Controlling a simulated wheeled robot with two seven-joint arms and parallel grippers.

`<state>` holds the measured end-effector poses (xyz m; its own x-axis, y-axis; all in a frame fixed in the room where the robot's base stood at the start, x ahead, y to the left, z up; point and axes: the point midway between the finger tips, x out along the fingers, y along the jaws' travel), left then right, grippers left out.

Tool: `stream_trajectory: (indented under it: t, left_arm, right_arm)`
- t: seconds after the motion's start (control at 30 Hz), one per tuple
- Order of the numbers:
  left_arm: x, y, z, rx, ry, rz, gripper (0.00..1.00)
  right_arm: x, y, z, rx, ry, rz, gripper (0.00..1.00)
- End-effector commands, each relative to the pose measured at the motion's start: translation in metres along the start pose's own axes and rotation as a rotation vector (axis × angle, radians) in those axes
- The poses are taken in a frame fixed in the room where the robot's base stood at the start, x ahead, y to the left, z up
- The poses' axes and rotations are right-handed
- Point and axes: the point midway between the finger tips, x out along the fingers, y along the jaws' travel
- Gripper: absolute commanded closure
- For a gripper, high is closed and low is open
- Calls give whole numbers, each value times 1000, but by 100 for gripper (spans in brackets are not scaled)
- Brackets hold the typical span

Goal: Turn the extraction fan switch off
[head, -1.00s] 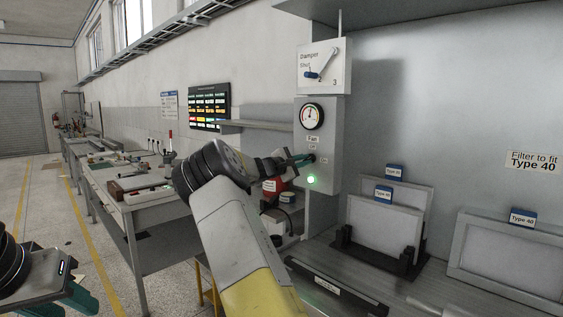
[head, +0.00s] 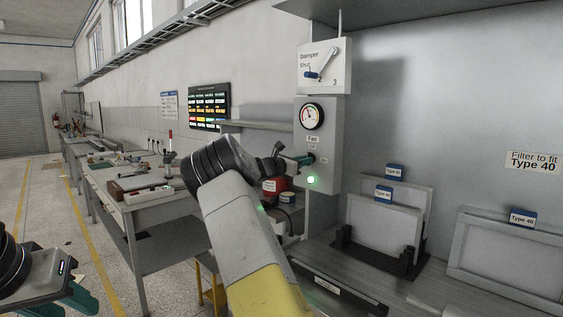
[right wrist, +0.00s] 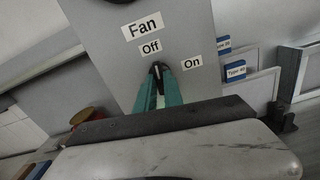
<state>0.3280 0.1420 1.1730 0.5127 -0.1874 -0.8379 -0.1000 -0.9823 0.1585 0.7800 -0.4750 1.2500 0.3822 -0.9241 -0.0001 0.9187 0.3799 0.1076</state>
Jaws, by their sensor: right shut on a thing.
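The fan switch (right wrist: 157,70) is a small dark knob on the grey control panel (head: 328,135), below the "Fan" label (right wrist: 142,26). It sits under the "Off" label (right wrist: 150,48), with the "On" label (right wrist: 192,62) to its right. My right gripper (head: 305,160) is shut on the switch; its teal fingers pinch it in the right wrist view (right wrist: 157,80) and hide most of it. A green lamp (head: 311,180) below the switch is lit. My left gripper (head: 58,275) is at the lower left, its teal fingers apart, away from the panel.
A round gauge (head: 312,116) and a damper lever plate (head: 324,66) are above the switch. Filter panels (head: 385,235) stand in a rack to the right. A workbench (head: 150,205) and a red tin (head: 272,186) are to the left.

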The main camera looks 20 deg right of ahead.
Motion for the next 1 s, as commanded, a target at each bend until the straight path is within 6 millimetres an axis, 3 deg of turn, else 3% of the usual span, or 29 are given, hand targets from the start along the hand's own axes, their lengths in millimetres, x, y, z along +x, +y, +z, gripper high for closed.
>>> stream_trajectory:
  t: [0.3, 0.8, 0.83, 0.93, 1.0]
  left_arm:
    - [0, 0, 0, 0, 0, 0, 64]
    - [0, 0, 0, 0, 0, 0, 64]
    - [0, 0, 0, 0, 0, 0, 64]
    - [0, 0, 0, 0, 0, 0, 64]
    - [0, 0, 0, 0, 0, 0, 64]
  right_arm:
    - [0, 0, 0, -107, 1, 1, 100]
    - [0, 0, 0, -126, 0, 1, 100]
    - [0, 0, 0, -126, 0, 1, 86]
    - [0, 0, 0, -125, 0, 1, 67]
    - [0, 0, 0, -125, 0, 1, 66]
